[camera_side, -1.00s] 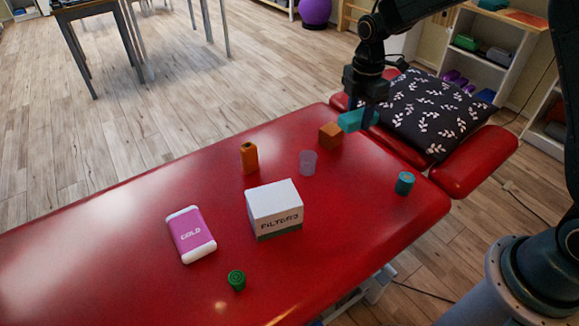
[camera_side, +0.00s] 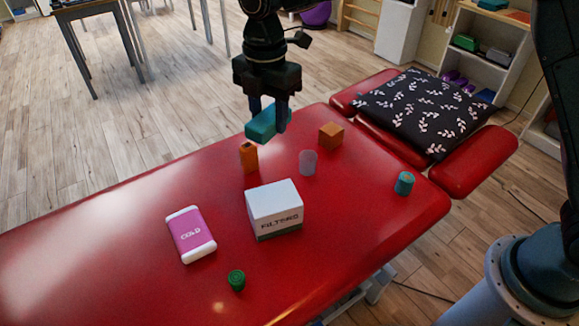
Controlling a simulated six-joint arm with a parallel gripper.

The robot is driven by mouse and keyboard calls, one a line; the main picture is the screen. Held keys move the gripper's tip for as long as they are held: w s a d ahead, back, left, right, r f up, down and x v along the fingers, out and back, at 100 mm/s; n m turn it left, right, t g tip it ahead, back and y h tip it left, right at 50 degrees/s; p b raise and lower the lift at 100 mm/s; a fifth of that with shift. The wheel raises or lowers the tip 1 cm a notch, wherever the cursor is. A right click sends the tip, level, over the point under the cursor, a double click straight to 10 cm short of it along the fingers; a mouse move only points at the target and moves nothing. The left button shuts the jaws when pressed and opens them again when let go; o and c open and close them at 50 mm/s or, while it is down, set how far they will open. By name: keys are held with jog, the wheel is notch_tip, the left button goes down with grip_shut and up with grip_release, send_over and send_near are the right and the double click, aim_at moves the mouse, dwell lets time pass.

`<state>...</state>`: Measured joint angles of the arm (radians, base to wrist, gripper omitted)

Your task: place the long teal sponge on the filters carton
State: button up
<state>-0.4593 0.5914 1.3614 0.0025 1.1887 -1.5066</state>
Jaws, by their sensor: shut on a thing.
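The long teal sponge (camera_side: 262,124) is held between the fingers of my gripper (camera_side: 268,112), in the air near the far edge of the red table. My gripper is shut on it and points down.
On the red table (camera_side: 110,225) stand an orange bottle (camera_side: 249,157), a translucent cup (camera_side: 308,162), an orange-brown cube (camera_side: 331,135), a teal cylinder (camera_side: 404,183), a green cap (camera_side: 237,280) and a pink-and-white cold pack (camera_side: 190,235). A patterned pillow (camera_side: 420,112) lies at the right end.

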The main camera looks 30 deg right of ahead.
aim_at(273, 197)
jog(key=shift+f, duration=10)
jog(key=shift+f, duration=0.1)
jog(key=o, duration=0.9)
jog(key=shift+o, duration=0.2)
notch_tip(273, 197, up, 12)
